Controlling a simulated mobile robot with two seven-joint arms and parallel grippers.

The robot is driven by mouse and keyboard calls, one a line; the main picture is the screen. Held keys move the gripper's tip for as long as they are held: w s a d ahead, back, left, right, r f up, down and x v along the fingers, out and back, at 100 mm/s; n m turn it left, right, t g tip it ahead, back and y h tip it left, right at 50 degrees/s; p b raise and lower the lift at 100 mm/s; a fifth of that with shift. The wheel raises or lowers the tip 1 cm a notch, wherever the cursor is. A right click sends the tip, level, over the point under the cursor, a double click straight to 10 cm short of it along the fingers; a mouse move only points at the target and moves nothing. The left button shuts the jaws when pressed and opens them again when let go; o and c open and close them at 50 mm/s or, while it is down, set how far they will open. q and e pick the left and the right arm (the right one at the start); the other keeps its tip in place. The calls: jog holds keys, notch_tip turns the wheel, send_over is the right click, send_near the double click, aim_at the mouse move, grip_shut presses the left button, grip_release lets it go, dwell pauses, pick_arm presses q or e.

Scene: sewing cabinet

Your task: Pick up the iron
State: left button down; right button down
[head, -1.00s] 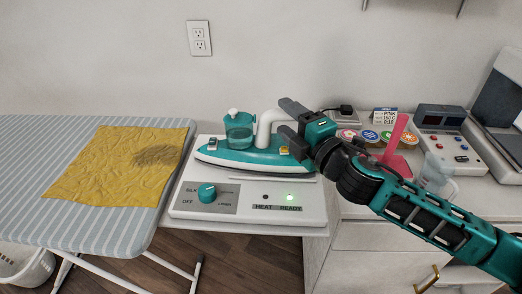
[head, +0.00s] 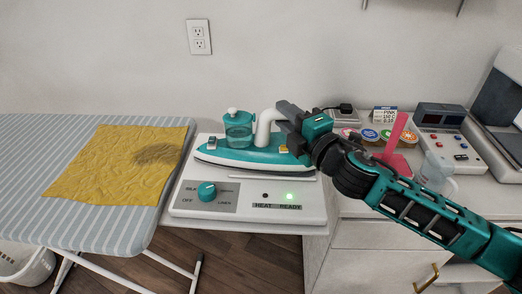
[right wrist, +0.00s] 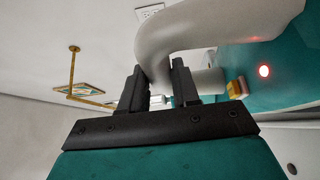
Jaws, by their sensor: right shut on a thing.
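The iron (head: 250,159) is teal and white with a teal water tank (head: 238,128) and a white curved handle (head: 266,124). It sits on its white base station (head: 247,210), its tip pointing left. My right gripper (head: 284,119) reaches in from the right at the handle's rear. In the right wrist view, the two black fingers of my right gripper (right wrist: 160,88) are shut around the white handle (right wrist: 165,50). The teal body (right wrist: 275,75) shows to the right there, with a red light. My left gripper is not in view.
A striped ironing board (head: 100,235) with a scorched yellow cloth (head: 100,178) stands at the left. On the right counter are thread spools (head: 368,134), a pink item (head: 395,138), a clear cup (head: 436,172) and a control box (head: 445,140). A wall is behind.

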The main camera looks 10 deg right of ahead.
jog(key=shift+s+a+f, duration=0.1)
jog(key=shift+a+f, duration=0.05)
dwell(0.8)
jog(key=shift+r, duration=0.3)
jog(key=shift+r, duration=0.15)
